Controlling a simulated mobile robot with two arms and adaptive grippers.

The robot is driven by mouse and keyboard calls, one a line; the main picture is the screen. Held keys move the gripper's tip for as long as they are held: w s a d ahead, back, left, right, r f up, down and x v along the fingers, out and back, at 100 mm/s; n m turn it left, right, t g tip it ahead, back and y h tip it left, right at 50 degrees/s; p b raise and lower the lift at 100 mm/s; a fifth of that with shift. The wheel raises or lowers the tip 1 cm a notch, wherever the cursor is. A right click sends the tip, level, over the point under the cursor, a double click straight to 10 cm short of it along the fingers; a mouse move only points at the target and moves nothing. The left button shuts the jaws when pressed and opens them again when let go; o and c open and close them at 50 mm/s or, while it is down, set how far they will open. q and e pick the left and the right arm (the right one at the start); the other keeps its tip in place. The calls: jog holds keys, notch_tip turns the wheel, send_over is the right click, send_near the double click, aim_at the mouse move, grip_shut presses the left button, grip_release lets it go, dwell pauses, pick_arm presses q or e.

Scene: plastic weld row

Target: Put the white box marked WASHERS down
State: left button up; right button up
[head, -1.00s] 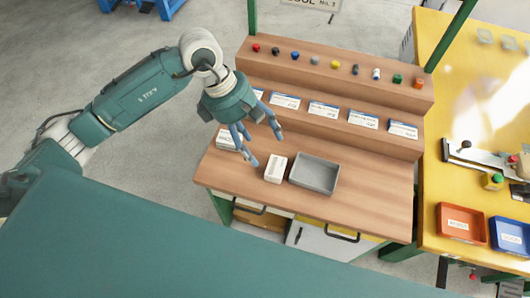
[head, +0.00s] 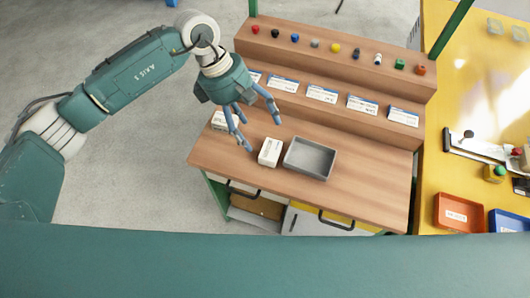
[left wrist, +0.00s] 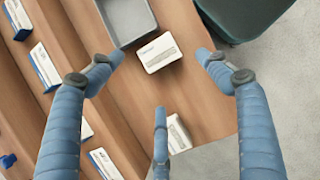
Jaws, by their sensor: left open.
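Two white boxes stand on the wooden bench top (head: 350,178). One white box (head: 270,152) is just left of the grey tray (head: 310,158), apart from it. It also shows in the left wrist view (left wrist: 158,53). The other white box (head: 219,121) is near the bench's left edge, partly behind my fingers, and shows at the lower middle of the left wrist view (left wrist: 179,134). The lettering is too small to tell which is WASHERS. My left gripper (head: 262,132) is open and empty, its fingers spread above the bench near both boxes. My right gripper is not in view.
Stepped shelves behind carry several white labels (head: 322,93) and a row of coloured knobs (head: 335,47). A yellow table (head: 450,170) on the right holds an orange tray (head: 460,213) and a blue tray (head: 508,224). The bench top right of the grey tray is clear.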

aim_at(270, 149)
pick_arm(q)
jog(key=b+x, duration=0.1)
jog(key=x, duration=0.2)
jog(key=shift+f, duration=0.15)
jog(key=shift+x, duration=0.95)
jog(key=x, duration=0.2)
jog(key=b+x, duration=0.1)
jog(key=shift+s+d+f, duration=0.15)
jog(key=shift+d+f, duration=0.15)
jog(key=shift+d, duration=0.1)
jog(key=shift+d+f, duration=0.1)
jog(key=shift+f, duration=0.05)
jog(key=c, duration=1.5)
jog(key=shift+r, duration=0.55)
notch_tip(270, 149, up, 19)
jog(key=p, duration=0.7)
jog(key=shift+p, duration=0.4)
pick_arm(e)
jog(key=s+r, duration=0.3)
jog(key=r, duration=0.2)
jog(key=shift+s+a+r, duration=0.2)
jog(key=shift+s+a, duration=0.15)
